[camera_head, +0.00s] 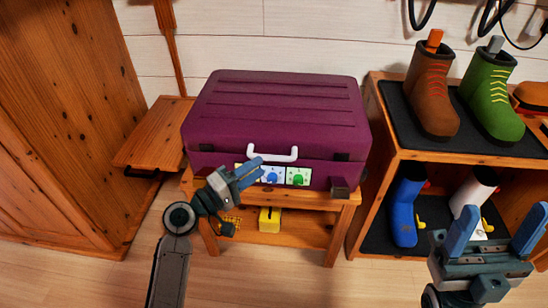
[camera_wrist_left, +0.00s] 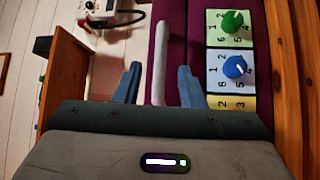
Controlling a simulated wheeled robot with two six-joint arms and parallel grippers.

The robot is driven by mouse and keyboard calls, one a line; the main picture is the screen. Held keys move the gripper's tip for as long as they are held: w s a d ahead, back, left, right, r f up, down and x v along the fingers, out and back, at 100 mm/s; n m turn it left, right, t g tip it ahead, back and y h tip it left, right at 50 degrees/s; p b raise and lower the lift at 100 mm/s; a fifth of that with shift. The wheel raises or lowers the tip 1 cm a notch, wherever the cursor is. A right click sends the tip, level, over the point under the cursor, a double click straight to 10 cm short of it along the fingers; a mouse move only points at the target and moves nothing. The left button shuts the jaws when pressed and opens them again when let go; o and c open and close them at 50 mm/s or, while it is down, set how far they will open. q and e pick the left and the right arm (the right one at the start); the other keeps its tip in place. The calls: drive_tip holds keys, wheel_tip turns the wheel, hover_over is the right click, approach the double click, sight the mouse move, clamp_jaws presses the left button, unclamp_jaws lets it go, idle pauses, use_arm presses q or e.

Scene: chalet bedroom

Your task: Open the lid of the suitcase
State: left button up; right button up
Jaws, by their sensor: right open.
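The purple suitcase (camera_head: 275,105) lies flat on a wooden bench with its lid closed. Its white handle (camera_head: 272,153) is on the front face. Below the handle are number dials, including a blue dial (camera_head: 272,176) and a green dial (camera_head: 298,177); a yellow one is partly covered by my gripper in the head view. My left gripper (camera_head: 253,173) is at the suitcase front near the handle. In the left wrist view its fingers (camera_wrist_left: 160,85) are apart, with the handle (camera_wrist_left: 160,50) showing between them; contact cannot be told. My right gripper (camera_head: 497,228) is open and empty at the lower right, away from the suitcase.
The bench (camera_head: 345,203) has a lower shelf holding a yellow box (camera_head: 269,220). A wooden shoe rack (camera_head: 375,140) with several boots stands close at the right. A wooden cabinet (camera_head: 70,110) and small wooden surface (camera_head: 150,135) are at the left. The floor in front is clear.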

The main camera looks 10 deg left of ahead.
sight(273, 158)
use_arm(q)
drive_tip(key=x, duration=0.6)
drive_tip(key=shift+w, duration=0.1)
drive_tip(key=shift+c, duration=0.5)
clamp_jaws()
